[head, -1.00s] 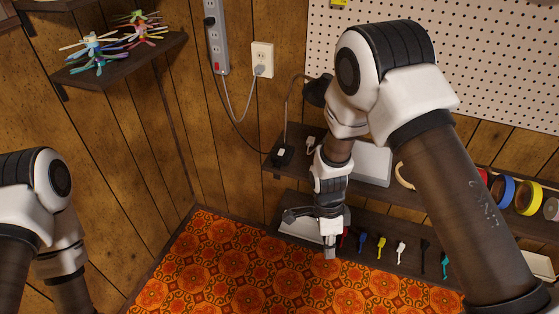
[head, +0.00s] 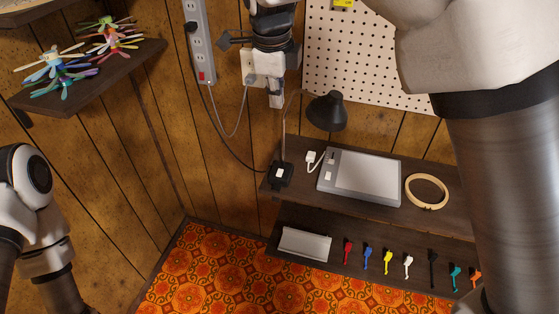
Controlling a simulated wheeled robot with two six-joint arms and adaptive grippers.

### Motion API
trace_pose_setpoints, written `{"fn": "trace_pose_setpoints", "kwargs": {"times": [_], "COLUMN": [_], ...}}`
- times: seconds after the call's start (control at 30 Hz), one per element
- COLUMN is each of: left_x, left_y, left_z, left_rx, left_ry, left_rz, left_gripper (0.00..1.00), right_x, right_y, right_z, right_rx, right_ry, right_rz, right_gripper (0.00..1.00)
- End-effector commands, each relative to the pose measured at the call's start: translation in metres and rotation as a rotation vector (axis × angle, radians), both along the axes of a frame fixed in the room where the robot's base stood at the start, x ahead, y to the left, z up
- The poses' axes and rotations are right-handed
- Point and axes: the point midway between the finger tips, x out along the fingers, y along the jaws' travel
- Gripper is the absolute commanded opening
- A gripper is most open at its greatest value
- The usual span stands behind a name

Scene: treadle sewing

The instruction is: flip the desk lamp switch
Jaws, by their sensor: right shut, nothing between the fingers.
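A black desk lamp (head: 327,111) with a dome shade and thin stem stands at the left end of the upper wall shelf. Its black base (head: 281,174) carries a small white switch (head: 280,173). My right gripper (head: 276,99) is shut and empty, pointing down above the lamp base, in front of the wall outlet, and apart from the lamp. Its arm comes in from the upper right. On the left, part of my left arm shows, but its gripper is out of the picture.
The upper shelf (head: 450,207) also holds a grey tablet-like device (head: 365,175), a white plug (head: 310,157) and a wooden hoop (head: 426,191). A power strip (head: 198,40) hangs on the wall, its black cord running to the lamp.

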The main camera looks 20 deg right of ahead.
Motion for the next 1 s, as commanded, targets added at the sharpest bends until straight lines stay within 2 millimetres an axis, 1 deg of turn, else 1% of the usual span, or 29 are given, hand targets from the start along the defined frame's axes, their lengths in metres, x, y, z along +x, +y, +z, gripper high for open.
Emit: {"fn": "trace_pose_setpoints", "kwargs": {"times": [0.17,0.27,1.0], "left_x": [0.001,0.001,0.001], "left_y": [0.0,0.0,0.0], "left_z": [0.0,0.0,0.013], "left_rx": [0.0,0.0,0.0], "left_ry": [-0.002,-0.003,-0.003], "left_rz": [0.0,0.0,0.0], "left_gripper": [0.4,0.4,0.4], "right_x": [0.003,0.005,0.028], "right_y": [-0.001,-0.003,-0.017], "right_z": [-0.015,-0.031,-0.191], "right_rx": [0.0,0.001,0.001], "right_ry": [0.006,0.008,0.009], "right_rz": [0.001,0.0,0.0], "right_gripper": [0.0,0.0,0.0]}}
